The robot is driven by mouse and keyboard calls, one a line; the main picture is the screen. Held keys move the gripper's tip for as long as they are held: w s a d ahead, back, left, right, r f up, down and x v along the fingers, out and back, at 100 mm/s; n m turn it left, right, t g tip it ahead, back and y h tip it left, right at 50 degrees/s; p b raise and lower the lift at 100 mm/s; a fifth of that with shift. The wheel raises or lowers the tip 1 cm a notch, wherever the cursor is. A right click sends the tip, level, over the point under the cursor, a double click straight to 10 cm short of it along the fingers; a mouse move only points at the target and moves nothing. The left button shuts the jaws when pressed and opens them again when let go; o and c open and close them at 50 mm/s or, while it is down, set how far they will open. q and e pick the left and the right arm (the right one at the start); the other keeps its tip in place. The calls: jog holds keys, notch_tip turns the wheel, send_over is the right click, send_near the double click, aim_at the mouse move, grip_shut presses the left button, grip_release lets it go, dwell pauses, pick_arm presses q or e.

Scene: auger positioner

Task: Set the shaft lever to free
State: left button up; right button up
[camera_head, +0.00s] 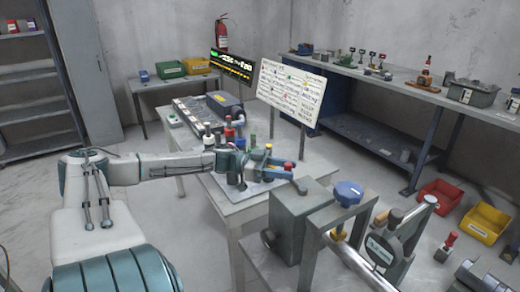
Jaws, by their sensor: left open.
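My left arm reaches in from the left, and its gripper (265,166) is open over the near end of a light work table (240,207). Small coloured parts crowd around it, so the fingers are hard to separate from them. Beside it is a red-topped knob (288,166). Several small levers or handles with black, red and blue tops (228,134) stand just behind the wrist. I cannot tell which part is the shaft lever or how it is set. In the right foreground is a grey machine (287,225) with a blue knob (348,190) and a bright shaft (372,268). My right gripper is not in view.
A white sign board (291,92) and a dark lit display (231,66) stand behind the table. A long bench (400,84) runs along the right wall. Red (440,196) and yellow (483,222) bins sit at the right. Open floor lies left of the table.

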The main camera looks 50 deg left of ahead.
pick_arm(q)
jog(key=p+v, duration=0.6)
jog(key=v, duration=0.3)
jog(key=shift+s+a, duration=0.2)
jog(key=shift+a, duration=0.15)
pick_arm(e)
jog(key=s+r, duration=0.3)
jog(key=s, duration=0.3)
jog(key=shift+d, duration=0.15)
